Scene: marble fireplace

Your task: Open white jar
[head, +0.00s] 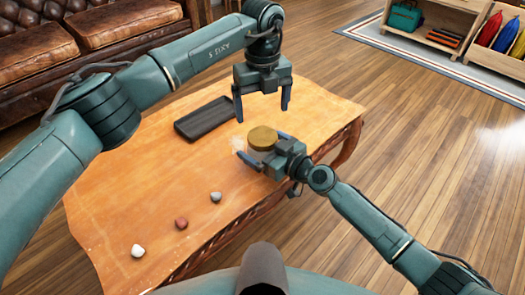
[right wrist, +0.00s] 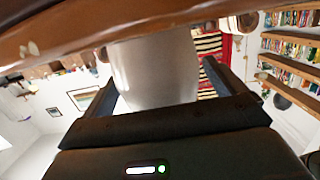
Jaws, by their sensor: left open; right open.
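The white jar (right wrist: 155,72) stands between the fingers of my right gripper (right wrist: 160,82) in the right wrist view. In the head view its round golden-brown lid (head: 262,137) shows from above, on the jar near the table's right end, and its body is mostly hidden. My right gripper (head: 262,146) is open around the jar, one finger on each side; whether the fingers touch it I cannot tell. My left gripper (head: 262,112) is open and empty, pointing down above and just behind the lid in the picture.
The wooden table (head: 160,165) carries a dark tray (head: 205,118) left of the jar. A grey stone (head: 216,197), a reddish stone (head: 181,223) and a white stone (head: 138,250) lie near its front edge. A leather sofa (head: 95,40) stands behind.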

